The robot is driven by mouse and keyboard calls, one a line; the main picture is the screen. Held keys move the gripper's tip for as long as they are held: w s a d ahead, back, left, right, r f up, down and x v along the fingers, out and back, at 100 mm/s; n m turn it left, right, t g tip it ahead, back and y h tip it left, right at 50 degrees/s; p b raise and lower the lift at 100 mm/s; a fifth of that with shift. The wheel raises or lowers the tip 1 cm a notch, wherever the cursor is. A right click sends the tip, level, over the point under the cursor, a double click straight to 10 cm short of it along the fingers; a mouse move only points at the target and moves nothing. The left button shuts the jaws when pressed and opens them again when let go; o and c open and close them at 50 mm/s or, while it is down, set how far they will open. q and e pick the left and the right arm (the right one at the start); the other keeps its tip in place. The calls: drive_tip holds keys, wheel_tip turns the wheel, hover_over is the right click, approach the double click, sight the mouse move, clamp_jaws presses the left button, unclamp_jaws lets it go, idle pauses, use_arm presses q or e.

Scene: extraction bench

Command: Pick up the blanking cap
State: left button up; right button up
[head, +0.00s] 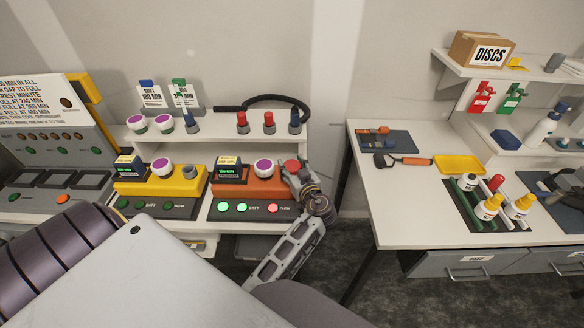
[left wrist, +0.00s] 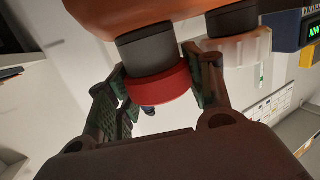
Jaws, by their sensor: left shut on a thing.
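The red blanking cap (head: 291,165) is at the top of the grey port on the right of the orange unit (head: 250,187). In the left wrist view, which looks upside down, the cap (left wrist: 160,86) is a thick red disc against the grey port (left wrist: 146,50). Whether it is lifted clear of the port cannot be told. My left gripper (head: 293,173) is at the cap, with its fingers (left wrist: 158,84) shut on either side of it. The gripper hides part of the port in the head view. My right gripper is not in view.
A purple-topped white vessel (head: 264,168) stands close left of the port. A yellow unit (head: 178,185) with an uncapped grey port is further left. The right bench (head: 400,205) lies across a gap.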

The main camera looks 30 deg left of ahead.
sight(292, 165)
use_arm(q)
wheel_tip(292, 165, up, 9)
drive_tip(key=p, duration=0.3)
drive_tip(key=shift+f+p, duration=0.2)
drive_tip(key=shift+p, duration=0.2)
drive_tip(key=shift+r, duration=0.75)
